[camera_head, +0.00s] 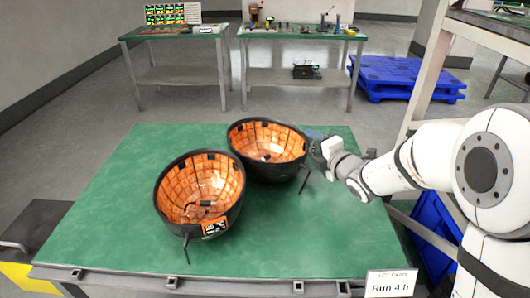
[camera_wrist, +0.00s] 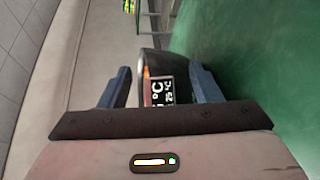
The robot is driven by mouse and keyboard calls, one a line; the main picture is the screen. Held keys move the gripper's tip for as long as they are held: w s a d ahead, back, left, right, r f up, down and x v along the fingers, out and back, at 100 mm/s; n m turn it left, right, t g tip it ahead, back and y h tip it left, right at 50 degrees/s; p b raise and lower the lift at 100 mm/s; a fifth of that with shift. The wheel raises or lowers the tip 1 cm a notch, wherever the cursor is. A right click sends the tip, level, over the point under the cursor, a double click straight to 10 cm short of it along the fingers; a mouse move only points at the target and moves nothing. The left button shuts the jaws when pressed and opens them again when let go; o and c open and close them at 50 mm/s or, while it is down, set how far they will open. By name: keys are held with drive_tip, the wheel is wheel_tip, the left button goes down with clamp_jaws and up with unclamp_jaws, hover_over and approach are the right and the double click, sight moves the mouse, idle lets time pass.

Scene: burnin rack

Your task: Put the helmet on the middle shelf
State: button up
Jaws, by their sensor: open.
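Two dark helmets lie open side up on the green table, with orange gridded linings. The front helmet (camera_head: 200,190) is left of centre and has a label on its near rim. The back helmet (camera_head: 267,150) is behind it to the right. My gripper (camera_head: 314,143) is at the right side of the back helmet. In the wrist view my open gripper (camera_wrist: 160,72) has its fingers on either side of a dark helmet edge (camera_wrist: 150,58) and a small display reading °C. I cannot tell whether the fingers touch it.
The green table (camera_head: 110,215) has free room left and front right. A beige rack (camera_head: 430,75) stands at the right; my arm hides much of it, and I cannot make out its middle shelf. A "Run 4 h" card (camera_head: 390,284) is at the table's front. A blue pallet (camera_head: 400,75) lies behind.

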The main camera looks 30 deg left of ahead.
drive_tip(key=shift+x, duration=1.15)
drive_tip(key=shift+s, duration=0.1)
clamp_jaws()
